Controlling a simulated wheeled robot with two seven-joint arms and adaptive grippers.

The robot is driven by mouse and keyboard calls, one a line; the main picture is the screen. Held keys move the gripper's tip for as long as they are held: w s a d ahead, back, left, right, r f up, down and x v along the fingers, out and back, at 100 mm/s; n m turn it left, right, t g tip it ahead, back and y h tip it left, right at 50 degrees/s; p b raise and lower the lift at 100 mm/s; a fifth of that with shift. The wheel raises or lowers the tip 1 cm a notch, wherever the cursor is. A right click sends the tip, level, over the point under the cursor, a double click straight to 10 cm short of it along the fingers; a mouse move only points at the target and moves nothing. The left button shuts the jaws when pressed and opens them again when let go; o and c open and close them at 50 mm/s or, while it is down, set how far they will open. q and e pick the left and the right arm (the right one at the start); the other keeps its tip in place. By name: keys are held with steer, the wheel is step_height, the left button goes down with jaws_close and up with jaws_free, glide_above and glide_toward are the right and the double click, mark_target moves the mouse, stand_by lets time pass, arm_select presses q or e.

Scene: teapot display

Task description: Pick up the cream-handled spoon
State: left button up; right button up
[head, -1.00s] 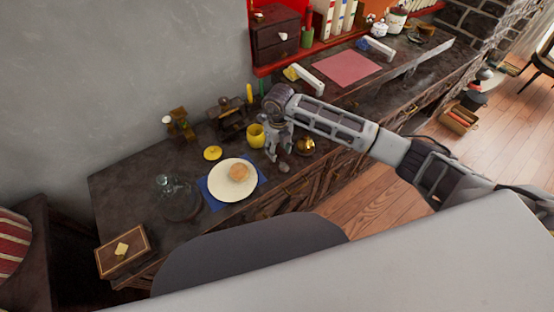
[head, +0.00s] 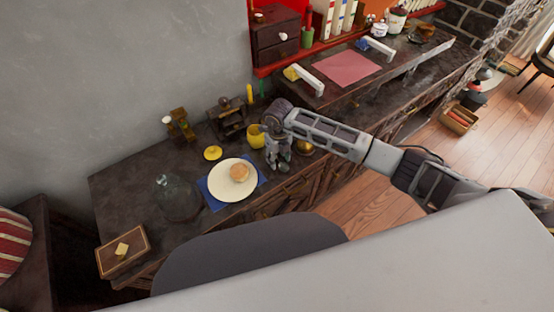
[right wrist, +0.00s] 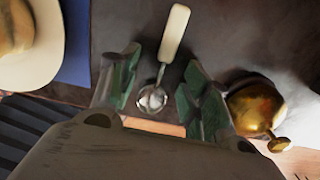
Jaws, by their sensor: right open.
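The cream-handled spoon (right wrist: 172,36) shows in the right wrist view, lying on the dark counter. Its cream handle points up and its metal bowl (right wrist: 152,98) points down, between the fingers. My right gripper (right wrist: 155,85) is open, with its green-padded fingers on either side of the spoon; I cannot tell how far above it they are. In the head view the right gripper (head: 279,162) hangs over the counter, to the right of the plate, and the spoon cannot be made out there. My left gripper is not in view.
A brass pot (right wrist: 258,106) stands close to the right finger. A cream plate (head: 226,190) with a bun (head: 239,173) lies on a blue mat (head: 212,203) to the left. A yellow mug (head: 256,136) is just behind the gripper. A glass dome (head: 176,199) stands further left.

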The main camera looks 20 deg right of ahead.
mark_target(278, 159)
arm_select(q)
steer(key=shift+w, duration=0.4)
arm_select(e)
steer(key=c, duration=0.9)
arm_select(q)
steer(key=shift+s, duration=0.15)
arm_select(e)
steer(key=shift+o, duration=0.2)
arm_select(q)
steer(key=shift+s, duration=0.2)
arm_select(e)
steer(key=shift+r, duration=0.8)
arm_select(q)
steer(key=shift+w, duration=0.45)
arm_select(e)
step_height(278, 159, up, 8)
steer(key=shift+r, duration=0.25)
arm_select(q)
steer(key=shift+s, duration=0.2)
